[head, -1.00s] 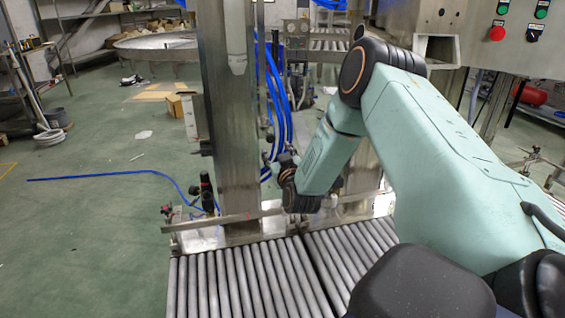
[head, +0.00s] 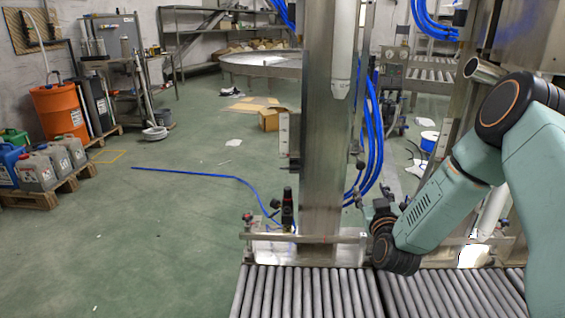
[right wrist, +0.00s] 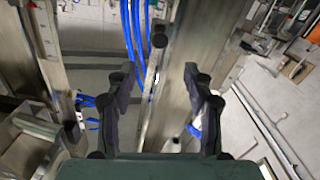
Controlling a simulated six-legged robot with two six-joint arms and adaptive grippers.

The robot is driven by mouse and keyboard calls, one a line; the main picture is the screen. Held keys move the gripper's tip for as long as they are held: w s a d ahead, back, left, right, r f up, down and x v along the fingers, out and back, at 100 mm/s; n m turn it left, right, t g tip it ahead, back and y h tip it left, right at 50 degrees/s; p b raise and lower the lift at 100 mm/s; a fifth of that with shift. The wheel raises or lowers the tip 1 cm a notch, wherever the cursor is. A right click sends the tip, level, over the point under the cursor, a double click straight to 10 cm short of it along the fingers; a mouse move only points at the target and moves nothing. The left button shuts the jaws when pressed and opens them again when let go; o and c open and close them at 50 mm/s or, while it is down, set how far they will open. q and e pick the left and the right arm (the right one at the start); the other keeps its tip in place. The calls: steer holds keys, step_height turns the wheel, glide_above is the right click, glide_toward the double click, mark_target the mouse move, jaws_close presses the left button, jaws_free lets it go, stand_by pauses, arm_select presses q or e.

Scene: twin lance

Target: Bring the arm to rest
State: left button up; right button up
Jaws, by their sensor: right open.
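My right arm, pale green with dark joints, comes in from the right of the head view and bends down toward the roller conveyor (head: 320,292). My right gripper (head: 383,212) is small and dark there, beside the steel column (head: 322,130) and partly hidden by its own wrist. In the right wrist view the two dark fingers of the right gripper (right wrist: 160,78) stand wide apart with nothing held between them. The steel column (right wrist: 185,60) and blue hoses (right wrist: 135,25) show beyond the fingers; I cannot tell the exact gap. My left gripper is not in view.
A steel rail (head: 300,238) runs along the conveyor's far edge. A blue hose (head: 195,175) lies on the open green floor at left. An orange drum (head: 60,110) and grey canisters (head: 37,172) stand far left. A round steel table (head: 262,62) is behind.

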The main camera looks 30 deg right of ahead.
steer(key=s+a+f+g+y, duration=0.4)
steer(key=s+a+f, duration=0.2)
steer(key=a+f, duration=0.3)
steer(key=s+a+f+g+y, duration=0.4)
steer(key=s+a+f, duration=0.2)
steer(key=a+f, duration=0.25)
steer(key=s+a+f+n+g, duration=0.1)
steer(key=s+a+g, duration=0.1)
steer(key=s, duration=0.6)
steer(key=s+a+f+n+g+p, duration=0.1)
steer(key=s+a+f+g, duration=0.1)
steer(key=s, duration=0.6)
steer(key=s+a+f+n+g+p, duration=0.1)
steer(key=s+a+f+g, duration=0.1)
steer(key=s+a, duration=0.4)
steer(key=s+g, duration=0.1)
steer(key=s, duration=0.1)
steer(key=shift+s+g+y, duration=0.4)
